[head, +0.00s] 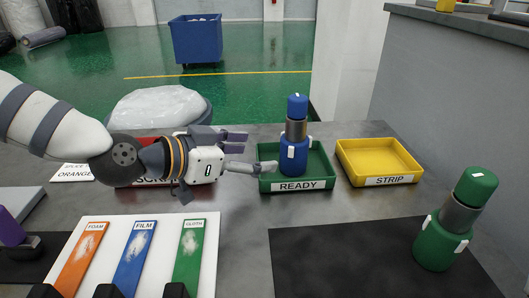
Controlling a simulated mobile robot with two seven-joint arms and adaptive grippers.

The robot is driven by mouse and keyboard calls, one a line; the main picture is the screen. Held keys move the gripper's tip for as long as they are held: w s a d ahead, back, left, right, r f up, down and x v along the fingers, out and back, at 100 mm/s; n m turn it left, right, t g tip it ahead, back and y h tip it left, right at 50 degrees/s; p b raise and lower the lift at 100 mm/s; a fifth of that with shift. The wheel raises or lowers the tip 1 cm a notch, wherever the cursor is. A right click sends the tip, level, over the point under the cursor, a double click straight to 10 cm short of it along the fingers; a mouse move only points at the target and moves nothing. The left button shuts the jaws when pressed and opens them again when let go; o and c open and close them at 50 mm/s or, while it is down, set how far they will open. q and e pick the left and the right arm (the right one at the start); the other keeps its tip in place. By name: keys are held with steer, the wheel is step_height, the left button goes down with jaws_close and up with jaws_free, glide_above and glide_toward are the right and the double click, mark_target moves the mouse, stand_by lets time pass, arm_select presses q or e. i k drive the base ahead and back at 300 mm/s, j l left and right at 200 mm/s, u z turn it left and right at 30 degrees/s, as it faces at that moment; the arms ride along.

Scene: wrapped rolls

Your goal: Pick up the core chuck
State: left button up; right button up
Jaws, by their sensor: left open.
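A blue core chuck (295,140) with a grey metal band stands upright in the green tray (268,184) labelled READY. A similar green chuck (444,232) stands slightly tilted in the picture on the black mat (345,265) at the right. Part of a purple item (10,228), perhaps another chuck, shows at the left edge. My left gripper (250,150) is open and empty, its fingers pointing right toward the blue chuck. One fingertip overlaps the tray's left part in the picture; I cannot tell whether it touches. My right gripper is not in view.
A yellow tray (378,162) labelled STRIP stands right of the green one. A red tray (140,184) is mostly hidden behind my left arm. A white board (152,222) with FOAM, FILM and CLOTH strips lies in front. The grey tabletop between board and mat is clear.

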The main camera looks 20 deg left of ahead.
mark_target(445, 233)
steer(key=k+l, duration=0.25)
steer(key=l, duration=0.15)
steer(key=k+l, duration=0.55)
steer(key=l, duration=0.25)
steer(key=k+l, duration=0.25)
steer(key=l, duration=0.2)
